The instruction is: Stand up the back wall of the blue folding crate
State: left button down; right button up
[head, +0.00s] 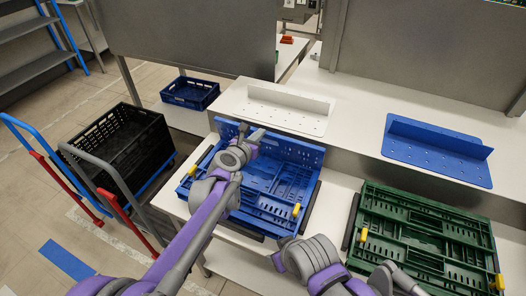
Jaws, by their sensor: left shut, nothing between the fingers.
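The blue folding crate (189,184) sits on the white bench in the middle of the head view, with slotted blue panels inside it. Its back wall (298,151) shows as a raised band along the far side; I cannot tell whether it is fully upright. My left gripper (251,131) is shut and empty at the far side of the crate, close to the back wall's upper edge. Whether it touches the wall is unclear. My left arm covers the crate's left part. My right arm is folded near the crate's front right corner; its fingers cannot be made out.
A green folded crate (455,222) lies to the right. Behind are a white perforated bracket (290,112) and a blue one (435,148) on a shelf. A black crate (125,140) rests on a cart at left. A small blue crate (190,92) stands farther back.

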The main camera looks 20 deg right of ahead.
aim_at(263, 139)
pick_arm(q)
jog(key=shift+w+d, duration=0.85)
jog(key=shift+w, duration=0.15)
pick_arm(e)
jog(key=shift+w+d+f, duration=0.1)
jog(key=shift+w+f, duration=0.15)
jog(key=shift+w, duration=0.1)
pick_arm(q)
jog(key=shift+w+d+r+b, duration=0.3)
jog(key=shift+w+d+b, duration=0.05)
jog(key=shift+w+d, duration=0.5)
pick_arm(e)
jog(key=shift+f, duration=0.25)
pick_arm(q)
jog(key=shift+a+r, duration=0.1)
jog(key=v, duration=1)
jog(key=shift+s+a, duration=0.15)
jog(key=shift+s, duration=0.1)
pick_arm(e)
jog(key=shift+f, duration=0.25)
pick_arm(q)
jog(key=shift+r, duration=0.15)
